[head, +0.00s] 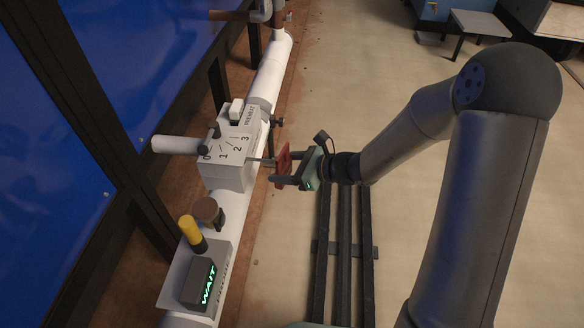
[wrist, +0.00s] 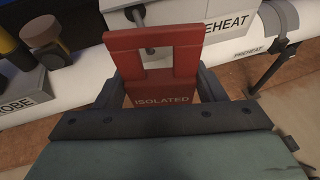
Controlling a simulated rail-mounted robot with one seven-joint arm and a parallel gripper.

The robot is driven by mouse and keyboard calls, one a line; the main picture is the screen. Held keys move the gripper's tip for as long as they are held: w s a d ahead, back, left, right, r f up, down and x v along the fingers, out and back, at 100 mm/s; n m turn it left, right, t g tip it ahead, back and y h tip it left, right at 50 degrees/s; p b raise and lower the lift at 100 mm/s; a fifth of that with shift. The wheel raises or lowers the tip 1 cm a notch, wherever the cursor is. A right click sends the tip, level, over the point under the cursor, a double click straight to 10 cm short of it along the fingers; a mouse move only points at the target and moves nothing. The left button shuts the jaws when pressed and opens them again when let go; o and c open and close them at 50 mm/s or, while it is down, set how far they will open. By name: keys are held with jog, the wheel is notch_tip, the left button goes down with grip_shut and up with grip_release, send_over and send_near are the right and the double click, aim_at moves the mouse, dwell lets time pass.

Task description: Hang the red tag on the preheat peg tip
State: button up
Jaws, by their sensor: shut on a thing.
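The red tag (head: 283,158) is upright in my gripper (head: 286,168), beside the white dial box (head: 230,150). In the wrist view the tag (wrist: 160,99) reads "ISOLATED" and has a window in its upper part. My gripper (wrist: 157,90) is shut on the tag, one finger at each side. The thin grey preheat peg (head: 260,160) sticks out of the box toward the tag. In the wrist view the peg (wrist: 137,16) shows above the tag's top bar, and its tip shows in the window. I cannot tell whether the tip passes through.
The box sits on a white pipe (head: 277,65) and bears a "PREHEAT" label. A unit with a green "WAIT" display (head: 208,284), a yellow-capped post (head: 190,230) and a brown knob (head: 207,211) stand nearer.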

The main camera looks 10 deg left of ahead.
jog(key=shift+s+a+f+b, duration=0.1)
jog(key=shift+a+f+b, duration=0.3)
jog(key=shift+a, duration=0.65)
jog(key=shift+w+a+f+b, duration=0.1)
jog(key=shift+a+f+b, duration=0.1)
jog(key=shift+a+b, duration=0.65)
jog(key=shift+s+a+f+b, duration=0.1)
jog(key=shift+a+f+b, duration=0.2)
jog(key=shift+a, duration=0.95)
jog(key=o, duration=1.2)
jog(key=shift+c, duration=0.2)
